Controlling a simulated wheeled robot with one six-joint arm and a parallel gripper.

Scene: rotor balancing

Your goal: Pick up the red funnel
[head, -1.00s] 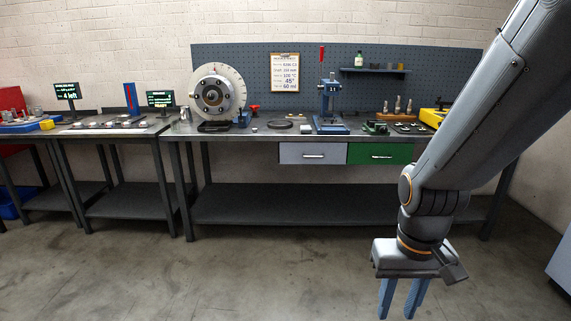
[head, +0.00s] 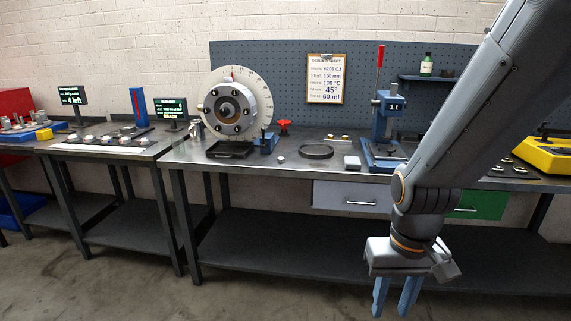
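The red funnel (head: 284,126) is most likely the small red piece on the steel bench, just right of the round rotor disc (head: 237,104); it is too small to make out its exact shape. My gripper (head: 394,300) hangs in front of the bench, below the bench top, pointing down. Its two blue fingers are apart with nothing between them. It is well to the right of the red piece, below it and not touching it.
The steel bench top (head: 290,165) also carries a black ring (head: 316,151) and a blue press with a red handle (head: 386,125). A yellow case (head: 540,153) stands at the right. A side table with displays stands at the left. Floor shows at the lower left.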

